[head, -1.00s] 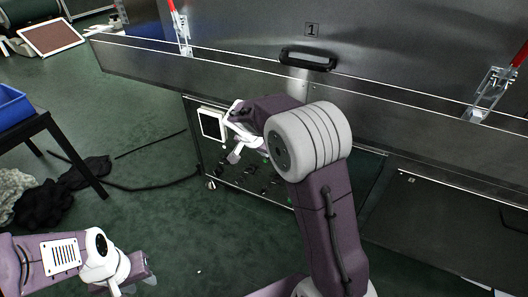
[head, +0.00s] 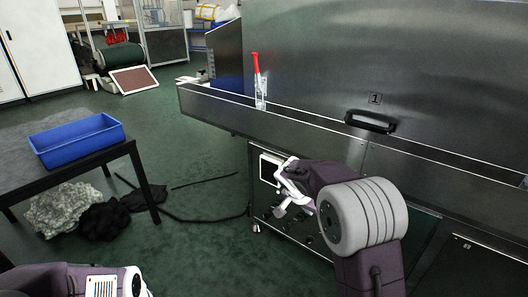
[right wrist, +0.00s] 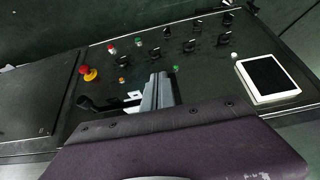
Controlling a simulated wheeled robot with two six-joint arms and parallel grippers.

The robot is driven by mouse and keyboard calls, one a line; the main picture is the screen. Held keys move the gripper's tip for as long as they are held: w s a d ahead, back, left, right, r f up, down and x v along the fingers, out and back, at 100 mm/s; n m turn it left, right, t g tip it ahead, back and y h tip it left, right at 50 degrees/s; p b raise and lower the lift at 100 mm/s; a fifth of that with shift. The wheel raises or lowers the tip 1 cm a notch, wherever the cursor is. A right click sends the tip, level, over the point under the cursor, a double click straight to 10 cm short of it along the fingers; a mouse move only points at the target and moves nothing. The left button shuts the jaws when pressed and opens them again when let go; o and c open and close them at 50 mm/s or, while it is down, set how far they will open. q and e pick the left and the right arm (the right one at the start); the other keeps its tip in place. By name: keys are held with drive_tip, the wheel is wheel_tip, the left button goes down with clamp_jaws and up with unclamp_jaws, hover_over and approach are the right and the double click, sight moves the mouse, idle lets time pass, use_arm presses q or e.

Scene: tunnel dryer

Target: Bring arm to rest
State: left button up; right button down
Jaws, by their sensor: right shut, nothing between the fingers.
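My right arm reaches down in front of the machine in the head view. Its gripper (head: 281,209) is in front of the control panel (head: 268,226) on the machine's lower front. In the right wrist view my right gripper (right wrist: 158,80) is shut, with nothing between its fingers, over the panel (right wrist: 135,75). Whether the fingertips touch the panel I cannot tell. My left arm (head: 75,282) shows at the bottom left of the head view. Its gripper is below the picture's edge.
The panel has a red button (right wrist: 89,73), several black knobs and a white-framed screen (right wrist: 266,77). A blue bin (head: 77,140) stands on a dark table (head: 75,165) at left.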

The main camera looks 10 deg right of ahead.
wheel_tip(320, 180, up, 6)
drive_tip(key=s+p, duration=0.3)
drive_tip(key=p, duration=0.1)
drive_tip(key=s+a+f+n+g+y+p, duration=0.15)
drive_tip(key=s+a+f+n, duration=0.25)
drive_tip(key=s, duration=0.7)
drive_tip(key=s+a+f+n+g+y+p, duration=0.1)
drive_tip(key=s+a+f+n+g+y, duration=0.2)
drive_tip(key=s, duration=0.7)
wheel_tip(320, 180, up, 38)
drive_tip(key=a+n+t+p, duration=0.1)
drive_tip(key=n+p, duration=0.1)
drive_tip(key=p, duration=3.6)
drive_tip(key=shift+w+a+f+n+t, duration=0.15)
drive_tip(key=shift+w+f+n+t, duration=0.05)
drive_tip(key=shift+n+t, duration=0.15)
